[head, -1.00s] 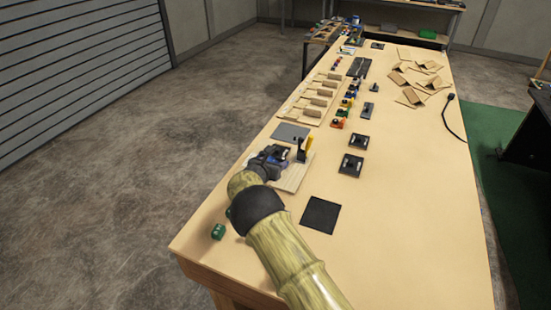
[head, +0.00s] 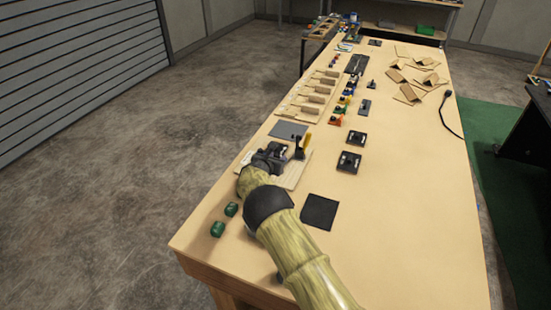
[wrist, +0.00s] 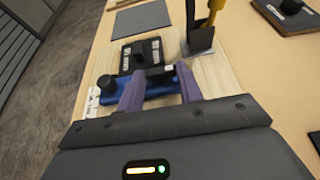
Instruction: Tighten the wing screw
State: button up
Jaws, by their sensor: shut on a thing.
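My gripper (wrist: 160,74) has its two purple fingers closed around a small black piece, seemingly the wing screw (wrist: 158,75), on a blue fixture (wrist: 152,90). The fingers partly hide the screw, and its exact turn angle cannot be told. The fixture lies on a pale wooden board (wrist: 215,78) and has a black round end (wrist: 107,82) at its left. In the head view my gripper (head: 274,157) is over the board (head: 292,176) near the table's left edge, and the screw is too small to make out there.
A black stand (wrist: 200,42) with a yellow handle rises close beyond the right finger. A black device (wrist: 142,50) with white labels lies behind the fixture. Two green blocks (head: 217,229) sit at the near left.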

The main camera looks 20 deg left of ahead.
jog(key=shift+a+b, duration=0.1)
jog(key=shift+b, duration=0.35)
jog(key=h+b, duration=0.1)
jog(key=m+b, duration=0.1)
jog(key=shift+w+a+m+h+b, duration=0.15)
jog(key=shift+m+h+b, duration=0.15)
jog(key=shift+h+b, duration=0.1)
jog(key=m+h+b, duration=0.1)
jog(key=b, duration=0.1)
jog(key=shift+w+a+r+b, duration=0.1)
jog(key=shift+b, duration=0.75)
jog(key=shift+r+m+g+h+b, duration=0.15)
jog(key=shift+m+g+h+b, duration=0.15)
jog(key=shift+g+h+b, duration=0.15)
jog(key=o, duration=0.8)
jog(key=shift+o, duration=1)
jog(key=shift+s, duration=0.2)
